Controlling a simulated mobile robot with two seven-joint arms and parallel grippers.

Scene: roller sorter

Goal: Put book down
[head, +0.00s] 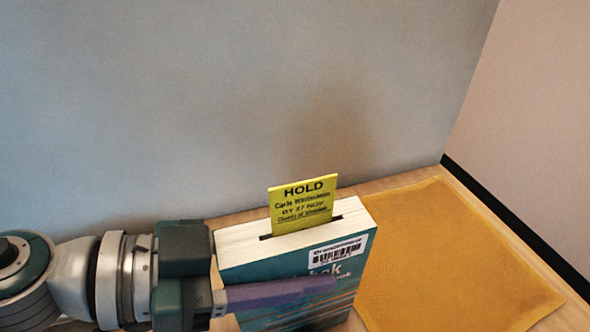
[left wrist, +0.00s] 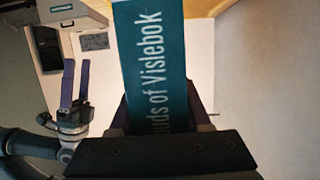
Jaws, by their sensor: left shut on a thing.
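The teal book (head: 292,309) stands upright with its white page edges facing up and a barcode label on its cover. A yellow HOLD slip (head: 303,204) sticks up from its top. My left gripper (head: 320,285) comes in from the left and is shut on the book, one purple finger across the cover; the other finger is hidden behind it. The book's spine (left wrist: 151,65) fills the middle of the left wrist view. The book's bottom edge is out of view, so I cannot tell whether it touches the table. My right gripper (left wrist: 75,88) shows empty, fingers apart, in the left wrist view.
An orange-yellow mat (head: 455,260) lies on the wooden table (head: 385,186) right of the book, and its visible surface is clear. A grey-blue wall (head: 200,100) rises behind, and a pale wall (head: 545,130) with a black base strip stands at the right.

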